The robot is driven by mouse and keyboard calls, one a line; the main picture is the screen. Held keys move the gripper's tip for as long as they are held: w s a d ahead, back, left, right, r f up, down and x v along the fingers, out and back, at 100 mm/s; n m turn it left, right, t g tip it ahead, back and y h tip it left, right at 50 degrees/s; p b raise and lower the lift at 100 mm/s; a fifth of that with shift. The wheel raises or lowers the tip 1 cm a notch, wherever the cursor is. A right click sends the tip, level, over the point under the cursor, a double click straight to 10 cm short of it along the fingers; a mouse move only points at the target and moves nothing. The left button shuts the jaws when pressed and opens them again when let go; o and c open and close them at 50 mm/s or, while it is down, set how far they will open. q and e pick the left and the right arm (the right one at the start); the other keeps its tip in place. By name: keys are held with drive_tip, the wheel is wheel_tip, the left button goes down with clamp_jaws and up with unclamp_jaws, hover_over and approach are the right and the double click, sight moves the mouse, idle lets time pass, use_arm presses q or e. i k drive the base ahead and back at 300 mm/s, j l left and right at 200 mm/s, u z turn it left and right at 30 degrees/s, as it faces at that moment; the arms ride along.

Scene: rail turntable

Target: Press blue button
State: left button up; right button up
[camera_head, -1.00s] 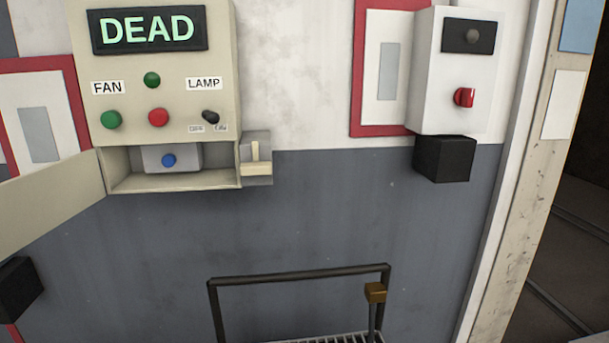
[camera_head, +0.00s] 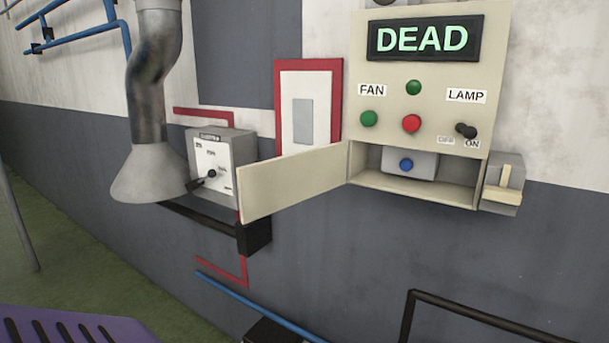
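The blue button (camera_head: 406,165) sits on a small grey box (camera_head: 425,160) inside the lower compartment of the beige control panel (camera_head: 500,60). The compartment's flap door (camera_head: 292,182) stands open to the left, so the button is in plain view. Above it are a green FAN button (camera_head: 369,118), a red button (camera_head: 412,124) and a black LAMP switch (camera_head: 466,130) over OFF and ON labels. The display (camera_head: 425,38) reads DEAD in green. Neither of my grippers shows in the head view.
A grey dial box (camera_head: 222,165) and a flared metal duct (camera_head: 148,170) are on the wall left of the flap. A lever box (camera_head: 503,185) is at the panel's right side. A dark rail (camera_head: 480,315) stands below the panel. A purple slotted object (camera_head: 70,325) is at lower left.

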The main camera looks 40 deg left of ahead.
sight(406, 165)
drive_tip(key=j+z, duration=0.1)
drive_tip(key=j, duration=0.35)
drive_tip(key=k+j, duration=0.1)
drive_tip(key=j, duration=0.3)
drive_tip(key=j+z, duration=0.15)
drive_tip(key=j, duration=0.3)
drive_tip(key=k+j, duration=0.1)
drive_tip(key=j, duration=0.35)
drive_tip(key=j+z, duration=0.15)
drive_tip(key=j, duration=0.25)
drive_tip(key=k+j+z, duration=0.1)
drive_tip(key=j, duration=0.35)
drive_tip(key=k+j, duration=0.15)
drive_tip(key=j, duration=0.25)
drive_tip(key=k+j+z, duration=0.15)
drive_tip(key=j, duration=0.25)
